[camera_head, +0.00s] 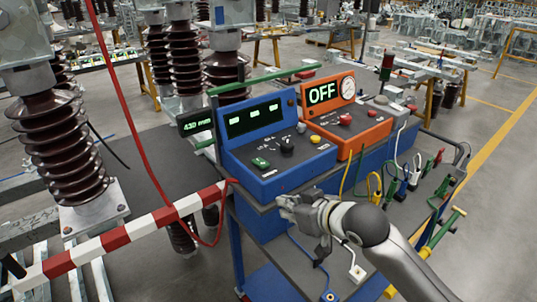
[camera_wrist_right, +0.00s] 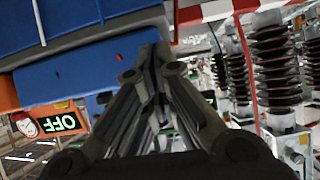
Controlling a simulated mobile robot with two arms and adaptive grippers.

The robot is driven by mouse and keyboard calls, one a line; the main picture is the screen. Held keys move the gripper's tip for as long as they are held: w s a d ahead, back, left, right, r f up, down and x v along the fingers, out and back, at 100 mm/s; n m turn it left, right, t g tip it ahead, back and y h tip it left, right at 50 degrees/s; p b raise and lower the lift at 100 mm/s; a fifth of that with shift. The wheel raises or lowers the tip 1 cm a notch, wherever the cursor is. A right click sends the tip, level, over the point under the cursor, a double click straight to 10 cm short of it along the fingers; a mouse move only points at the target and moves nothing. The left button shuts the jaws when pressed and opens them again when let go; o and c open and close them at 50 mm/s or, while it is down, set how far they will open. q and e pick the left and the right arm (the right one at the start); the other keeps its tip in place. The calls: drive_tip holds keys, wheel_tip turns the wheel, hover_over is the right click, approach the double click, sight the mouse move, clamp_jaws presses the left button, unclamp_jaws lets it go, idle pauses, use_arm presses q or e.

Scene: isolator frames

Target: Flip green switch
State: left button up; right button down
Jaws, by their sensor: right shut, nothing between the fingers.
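The green switch (camera_head: 260,162) sits on the sloping front panel of the blue control box (camera_head: 268,186), left of a black knob (camera_head: 287,145). My right gripper (camera_head: 282,204) is in front of and below the box's front edge, to the right of the switch and apart from it. Its fingers are shut and empty. In the right wrist view the closed fingertips (camera_wrist_right: 152,58) point toward the blue box (camera_wrist_right: 85,75); the green switch cannot be made out there. My left gripper is in neither view.
An orange box (camera_head: 358,129) with an OFF display and gauge stands right of the blue box. Cables and clips (camera_head: 400,185) lie on the cart's right side. A red-and-white barrier (camera_head: 135,228) and brown insulators (camera_head: 60,150) stand at left.

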drive_tip(key=w+r+t+y, duration=0.1)
drive_tip(key=w+r, duration=0.6)
drive_tip(key=r, duration=0.5)
drive_tip(key=shift+w+d+r+n, duration=0.15)
drive_tip(key=shift+d+r+n, duration=0.15)
drive_tip(key=shift+d+r, duration=0.15)
drive_tip(key=shift+w+f, duration=0.1)
drive_tip(key=p, duration=0.3)
hover_over(268, 167)
drive_tip(key=f, duration=0.3)
drive_tip(key=shift+w+a+f, duration=0.2)
drive_tip(key=shift+w+f, duration=0.1)
drive_tip(key=shift+f, duration=0.05)
drive_tip(key=f, duration=0.2)
drive_tip(key=shift+s+d+f, duration=0.15)
drive_tip(key=shift+s+f, duration=0.05)
drive_tip(key=shift+f, duration=0.1)
drive_tip(key=shift+s+d+f+p, duration=0.1)
drive_tip(key=shift+f+p, duration=0.25)
drive_tip(key=shift+f, duration=0.35)
drive_tip(key=shift+f, duration=0.1)
